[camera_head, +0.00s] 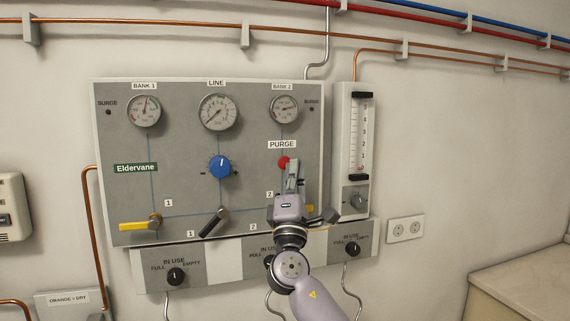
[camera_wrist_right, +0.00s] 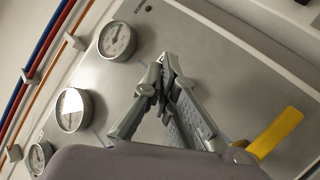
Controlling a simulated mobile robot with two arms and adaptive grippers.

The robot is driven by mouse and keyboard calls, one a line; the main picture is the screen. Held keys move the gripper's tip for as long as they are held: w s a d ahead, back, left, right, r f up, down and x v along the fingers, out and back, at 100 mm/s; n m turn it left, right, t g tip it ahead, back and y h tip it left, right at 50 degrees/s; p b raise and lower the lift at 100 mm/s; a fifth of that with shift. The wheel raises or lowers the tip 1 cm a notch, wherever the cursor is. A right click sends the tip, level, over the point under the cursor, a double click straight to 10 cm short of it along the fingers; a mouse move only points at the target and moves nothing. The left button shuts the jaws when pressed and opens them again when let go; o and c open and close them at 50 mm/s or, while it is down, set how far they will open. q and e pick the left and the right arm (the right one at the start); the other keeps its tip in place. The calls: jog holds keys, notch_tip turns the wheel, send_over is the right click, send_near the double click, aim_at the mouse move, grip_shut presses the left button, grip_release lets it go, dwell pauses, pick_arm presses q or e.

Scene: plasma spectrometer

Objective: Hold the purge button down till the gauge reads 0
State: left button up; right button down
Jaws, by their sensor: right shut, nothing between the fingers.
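The red purge button (camera_head: 283,162) sits under the PURGE label on the grey panel (camera_head: 180,120). My right gripper (camera_head: 293,164) is shut and empty, its fingertips over the right part of the button; I cannot tell whether they touch it. The closed fingertips (camera_wrist_right: 165,60) also show in the right wrist view, where the button is hidden. The LINE gauge (camera_head: 217,112) has its needle toward the lower left. The BANK 1 gauge (camera_head: 144,110) needle points about straight up. The BANK 2 gauge (camera_head: 284,109) needle points right. My left gripper is out of view.
A blue knob (camera_head: 220,167) lies left of my right gripper. A yellow lever (camera_head: 134,227) and a black-handled lever (camera_head: 213,223) stick out below. Another yellow lever (camera_wrist_right: 275,132) is beside the fingers. A flow tube (camera_head: 357,135) stands right of the panel. A counter (camera_head: 525,275) is at lower right.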

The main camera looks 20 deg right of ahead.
jog(key=s+p, duration=0.1)
jog(key=s, duration=0.3)
jog(key=shift+s+d, duration=0.1)
jog(key=shift+s, duration=0.15)
